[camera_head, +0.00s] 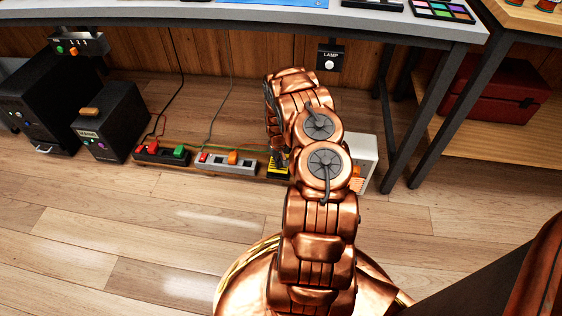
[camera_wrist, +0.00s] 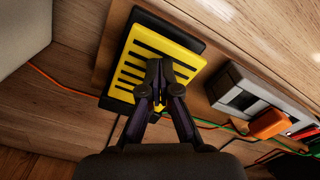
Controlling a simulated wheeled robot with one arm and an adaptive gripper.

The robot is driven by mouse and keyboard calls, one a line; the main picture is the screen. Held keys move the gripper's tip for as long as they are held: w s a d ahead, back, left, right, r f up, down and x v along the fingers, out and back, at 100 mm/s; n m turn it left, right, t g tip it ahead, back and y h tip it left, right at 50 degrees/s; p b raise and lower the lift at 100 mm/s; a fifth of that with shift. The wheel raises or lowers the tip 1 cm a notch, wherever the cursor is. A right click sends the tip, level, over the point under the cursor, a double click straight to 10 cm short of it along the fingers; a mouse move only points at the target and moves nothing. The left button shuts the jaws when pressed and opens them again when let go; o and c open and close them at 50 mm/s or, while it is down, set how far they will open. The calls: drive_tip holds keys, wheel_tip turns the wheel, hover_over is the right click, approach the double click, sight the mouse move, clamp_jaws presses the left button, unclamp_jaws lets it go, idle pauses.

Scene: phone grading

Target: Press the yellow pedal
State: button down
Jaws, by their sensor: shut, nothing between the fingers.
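The yellow pedal (camera_wrist: 133,73) has black stripes and a black base, and lies on a wooden board near the floor. In the head view the pedal (camera_head: 278,169) is partly hidden behind my copper arm. My gripper (camera_wrist: 157,65) is shut and empty. In the wrist view its fingertips are over the pedal's face, toward the side near the grey power strip. I cannot tell whether they touch it or whether the pedal is pushed down.
A grey power strip (camera_head: 222,163) with an orange switch sits left of the pedal, with a black strip (camera_head: 160,153) beyond it. A white box (camera_head: 364,160) stands to the right. Cables run along the board. The desk (camera_head: 290,16) overhangs behind. Open floor (camera_head: 130,230) lies in front.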

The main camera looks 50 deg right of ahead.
drive_tip(key=shift+r+p, duration=2.15)
drive_tip(key=shift+r, duration=1.5)
drive_tip(key=s+a+r+g+p, duration=0.15)
drive_tip(key=a+r+p, duration=0.65)
drive_tip(key=r, duration=1)
drive_tip(key=s+a+r+n+p, duration=0.1)
drive_tip(key=s+a+r+p, duration=0.2)
drive_tip(key=a+r+p, duration=1.05)
drive_tip(key=s+a+r+g+p, duration=0.15)
drive_tip(key=r+p, duration=0.25)
drive_tip(key=r, duration=2)
drive_tip(key=s+a+r+n+p, duration=0.1)
drive_tip(key=s+a+r+p, duration=0.3)
drive_tip(key=s+r+p, duration=0.4)
drive_tip(key=s+a+r+n+p, duration=0.1)
drive_tip(key=s+a+r+p, duration=0.4)
drive_tip(key=r, duration=1.3)
drive_tip(key=s+a+r+n+t+p, duration=0.1)
drive_tip(key=s+a+r+p, duration=0.4)
drive_tip(key=s+r+p, duration=0.6)
wheel_tip(320, 180, up, 2)
drive_tip(key=shift+a+r+n+p, duration=0.15)
drive_tip(key=shift+n+p, duration=0.35)
drive_tip(key=shift+p, duration=0.7)
